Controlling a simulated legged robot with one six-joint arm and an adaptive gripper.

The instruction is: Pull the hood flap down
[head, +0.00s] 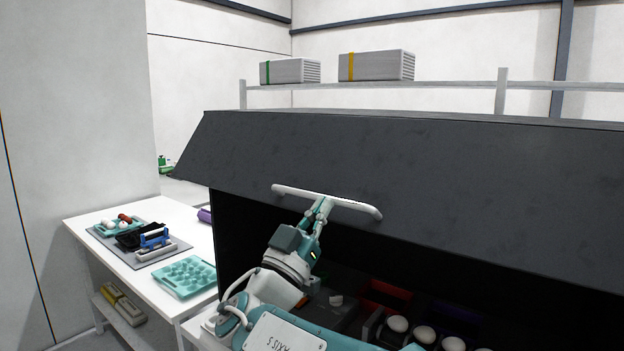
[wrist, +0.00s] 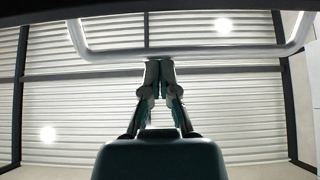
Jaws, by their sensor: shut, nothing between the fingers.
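The hood flap (head: 430,165) is a wide dark grey panel, tilted, across the right and middle of the head view. Below it the hood's front is open and dark inside. A white bar handle (head: 350,204) runs along the flap's lower part; it also crosses the top of the wrist view (wrist: 220,52). My gripper (head: 326,201) is at the handle's middle. In the wrist view my gripper (wrist: 159,62) has its fingertips together, right at the bar's lower edge. Whether they touch the bar is hard to tell. Nothing shows between the fingers.
Inside the hood are several white eggs (head: 398,324), a red bin (head: 386,294) and a dark blue bin. At left a white table (head: 85,219) holds a teal egg tray (head: 186,276) and a grey mat with small items. Grey boxes (head: 376,66) sit on a shelf behind.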

